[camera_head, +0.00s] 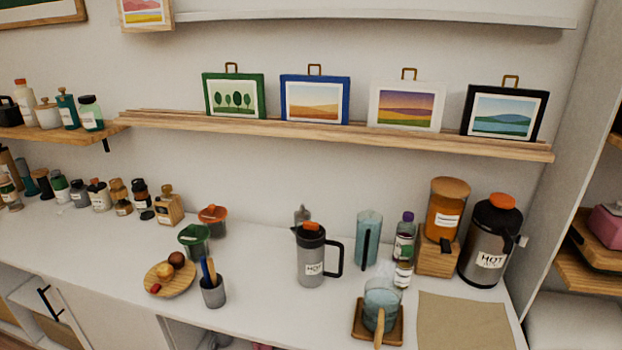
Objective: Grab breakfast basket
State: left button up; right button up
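I do not see a basket that I can make out as the breakfast basket in the head view. Neither of my grippers shows in this view. A round wooden plate (181,284) on the white counter (255,325) holds a few small round food items and a small red item. A wooden tray (361,326) with a glass jug (381,297) stands near the counter's front edge.
A grey pitcher labelled HOT (311,262), a larger HOT dispenser (487,245) and an amber-jar dispenser (446,212) stand along the counter. A grey cup (213,292) holds utensils. A brown mat (463,322) lies bare at front right. Shelves (575,268) stand at far right.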

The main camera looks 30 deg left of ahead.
aim_at(213, 215)
jog(key=u, duration=1.45)
jog(key=i+j+z, duration=0.1)
jog(key=z, duration=0.25)
jog(key=j+z, duration=0.3)
jog(key=i+j+z, duration=0.2)
jog(key=j, duration=0.55)
jog(key=i+j+z, duration=0.2)
jog(key=j, duration=0.6)
jog(key=j+z, duration=0.2)
jog(key=j, duration=0.6)
